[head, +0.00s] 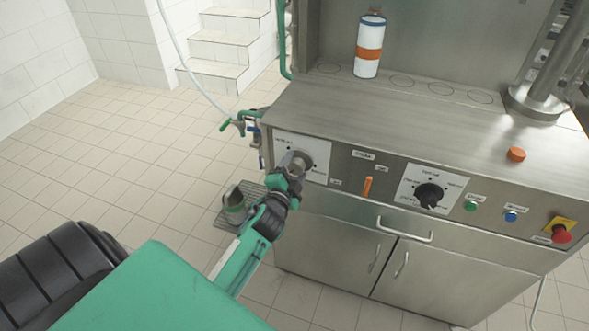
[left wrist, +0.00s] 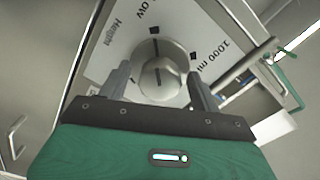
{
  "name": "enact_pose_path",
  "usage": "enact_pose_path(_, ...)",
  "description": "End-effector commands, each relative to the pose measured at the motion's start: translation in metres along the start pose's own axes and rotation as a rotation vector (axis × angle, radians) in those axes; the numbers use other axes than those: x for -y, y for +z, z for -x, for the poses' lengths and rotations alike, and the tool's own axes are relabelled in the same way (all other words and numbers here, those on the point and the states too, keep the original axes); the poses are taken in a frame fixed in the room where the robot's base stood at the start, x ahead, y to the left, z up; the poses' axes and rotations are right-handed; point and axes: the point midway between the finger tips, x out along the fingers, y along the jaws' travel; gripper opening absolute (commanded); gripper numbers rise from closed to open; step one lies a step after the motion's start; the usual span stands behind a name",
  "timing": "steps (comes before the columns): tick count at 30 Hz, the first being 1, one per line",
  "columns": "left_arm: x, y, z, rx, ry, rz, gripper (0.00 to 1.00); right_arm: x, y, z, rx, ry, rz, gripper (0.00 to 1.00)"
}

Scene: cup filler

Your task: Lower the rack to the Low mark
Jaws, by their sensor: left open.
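A round metal knob (head: 303,159) sits on a white marked plate (head: 318,146) at the left end of the steel machine's front. In the left wrist view the knob (left wrist: 160,82) shows between the two fingers, with the words "Height", "Low" and "1000 ml" on the plate (left wrist: 115,55) around it. My left gripper (head: 295,168) is open at the knob, one finger on each side; it also shows in the left wrist view (left wrist: 162,84). I cannot tell whether the fingers touch it, or its exact setting. I cannot clearly identify the rack. My right gripper is out of view.
A white bottle with an orange band (head: 368,48) stands on the deck. An orange lever (head: 367,187), black dial (head: 430,196) and red emergency button (head: 561,234) lie to the right.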

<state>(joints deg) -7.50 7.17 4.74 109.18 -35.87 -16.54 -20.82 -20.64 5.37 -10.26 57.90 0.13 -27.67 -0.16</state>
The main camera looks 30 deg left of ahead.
Motion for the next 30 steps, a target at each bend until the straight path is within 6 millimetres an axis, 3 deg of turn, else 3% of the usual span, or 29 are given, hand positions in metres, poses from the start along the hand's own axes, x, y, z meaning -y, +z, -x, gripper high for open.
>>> enact_pose_path(5, -0.002, 0.001, 0.021, 0.001, 0.002, 0.001, 0.64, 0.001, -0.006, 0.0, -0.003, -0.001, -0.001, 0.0)
enact_pose_path(21, -0.002, 0.001, 0.116, 0.002, 0.003, 0.001, 0.64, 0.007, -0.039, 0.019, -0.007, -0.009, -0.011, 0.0)
enact_pose_path(30, -0.001, 0.0, 0.135, 0.001, 0.001, 0.001, 0.64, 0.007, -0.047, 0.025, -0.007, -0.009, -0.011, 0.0)
